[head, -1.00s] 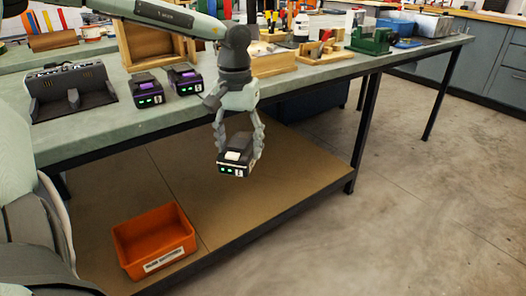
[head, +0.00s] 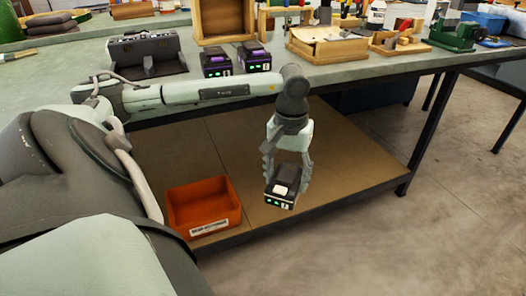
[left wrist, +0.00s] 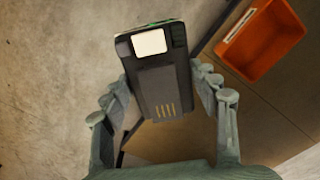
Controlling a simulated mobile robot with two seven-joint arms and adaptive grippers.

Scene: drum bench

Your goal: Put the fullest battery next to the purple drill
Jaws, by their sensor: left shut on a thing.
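My left gripper (head: 286,165) is shut on a black battery (head: 281,196) with a pale label on top and green lights on its front end. It holds the battery in the air in front of the bench, below the top's edge. In the left wrist view the battery (left wrist: 160,88) sits between the two fingers. Two black-and-purple batteries with lit green lights, a left one (head: 216,64) and a right one (head: 253,57), stand side by side on the bench top (head: 330,75). I see no purple drill for certain. My right gripper is not in view.
An orange bin (head: 206,205) with a white label sits on the lower shelf (head: 345,185); it shows in the left wrist view (left wrist: 262,42) too. A dark charger (head: 150,55) is left of the purple batteries. Wooden trays (head: 325,48) stand further right. Open floor lies in front.

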